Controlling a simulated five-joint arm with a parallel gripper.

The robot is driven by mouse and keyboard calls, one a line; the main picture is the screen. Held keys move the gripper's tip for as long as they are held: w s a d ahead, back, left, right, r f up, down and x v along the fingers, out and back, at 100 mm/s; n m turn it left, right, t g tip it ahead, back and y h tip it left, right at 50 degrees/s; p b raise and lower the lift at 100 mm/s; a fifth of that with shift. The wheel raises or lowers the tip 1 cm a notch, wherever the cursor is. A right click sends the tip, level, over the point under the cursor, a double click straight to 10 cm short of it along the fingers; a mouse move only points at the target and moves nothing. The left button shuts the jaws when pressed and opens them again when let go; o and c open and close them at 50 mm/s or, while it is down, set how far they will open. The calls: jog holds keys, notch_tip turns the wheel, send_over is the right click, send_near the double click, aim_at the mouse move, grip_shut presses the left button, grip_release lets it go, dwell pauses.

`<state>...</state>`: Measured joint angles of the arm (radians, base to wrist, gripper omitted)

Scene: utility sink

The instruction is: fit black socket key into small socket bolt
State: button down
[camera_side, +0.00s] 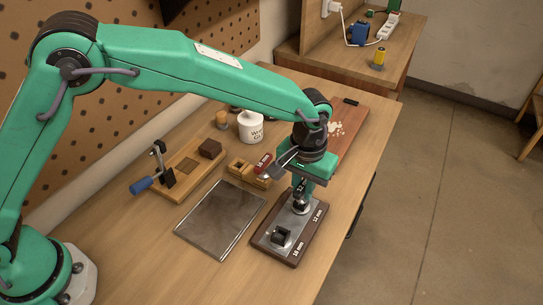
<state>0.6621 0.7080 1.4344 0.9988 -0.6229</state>
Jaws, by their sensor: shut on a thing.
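My gripper (303,181) points down above the far end of the bolt plate (268,246). It is shut on the black socket key (300,188), held about upright. The plate is grey metal on a dark base, labelled 12 mm at its far end and 18 mm at its near end. The small socket bolt (300,206) is at the 12 mm end, directly under the key. The key's lower end is at or just above this bolt; I cannot tell whether it is inside. A larger dark bolt (281,238) stands at the 18 mm end.
A red key (264,161) marked 18 mm lies at a wooden block holder (242,170). A dark flat sheet (218,220) lies left of the plate. A clamp board (186,170), white mug (250,126) and reddish board (351,130) stand behind. The table's right edge is close to the plate.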

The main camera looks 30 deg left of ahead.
aim_at(303, 184)
jog(key=shift+f, duration=0.2)
jog(key=c, duration=1.3)
grip_release()
jog(key=shift+r, duration=3.95)
jog(key=shift+a, duration=0.1)
